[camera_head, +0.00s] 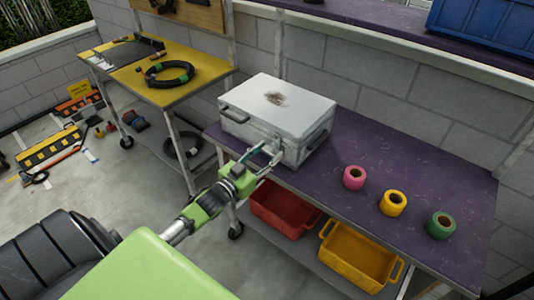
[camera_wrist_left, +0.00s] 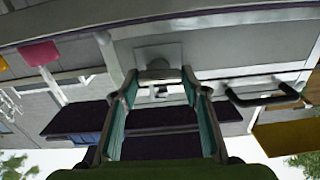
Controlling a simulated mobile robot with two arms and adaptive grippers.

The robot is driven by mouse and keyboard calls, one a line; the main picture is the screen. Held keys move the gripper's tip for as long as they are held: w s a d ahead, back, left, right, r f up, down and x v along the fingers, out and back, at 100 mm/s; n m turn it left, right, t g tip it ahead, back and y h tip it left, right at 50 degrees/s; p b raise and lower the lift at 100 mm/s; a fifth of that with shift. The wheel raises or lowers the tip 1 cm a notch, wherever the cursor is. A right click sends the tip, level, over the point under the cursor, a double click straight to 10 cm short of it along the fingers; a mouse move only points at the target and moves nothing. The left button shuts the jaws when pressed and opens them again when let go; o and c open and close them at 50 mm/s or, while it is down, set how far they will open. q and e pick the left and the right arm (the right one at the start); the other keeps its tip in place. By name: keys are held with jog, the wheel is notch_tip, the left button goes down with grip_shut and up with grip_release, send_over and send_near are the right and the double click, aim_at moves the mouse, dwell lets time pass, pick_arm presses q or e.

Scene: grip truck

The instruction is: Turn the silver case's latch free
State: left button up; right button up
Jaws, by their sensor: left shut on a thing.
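The silver case (camera_head: 280,105) is a pale box with a dark smudge on its lid. It sits lid down at the left end of the purple table (camera_head: 420,190). My left gripper (camera_head: 268,154) reaches the front face of the case near its right corner. In the left wrist view, upside down, the left gripper (camera_wrist_left: 160,80) has its two fingers around the latch (camera_wrist_left: 158,72), a small pale piece on a plate. The fingers are shut on it and partly hide it. A dark handle (camera_wrist_left: 265,98) shows beside it. My right gripper is not in view.
Pink (camera_head: 354,178), yellow (camera_head: 393,203) and green (camera_head: 440,225) tape rolls stand on the table right of the case. Red (camera_head: 285,208) and yellow (camera_head: 357,258) bins sit on the shelf below. A yellow-topped cart (camera_head: 130,70) stands at left.

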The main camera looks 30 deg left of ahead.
pick_arm(q)
jog(key=m, duration=0.3)
jog(key=shift+d+m, duration=0.1)
jog(key=shift+m, duration=0.2)
jog(key=m+b, duration=0.1)
jog(key=m, duration=0.3)
jog(key=shift+m, duration=0.3)
jog(key=m+b, duration=0.1)
jog(key=m, duration=0.4)
jog(key=shift+f+b, duration=0.2)
jog(key=shift+b, duration=0.2)
jog(key=m+b, duration=0.1)
jog(key=m, duration=0.2)
jog(key=shift+d, duration=0.1)
jog(key=shift+m, duration=0.5)
jog(key=o, duration=1.1)
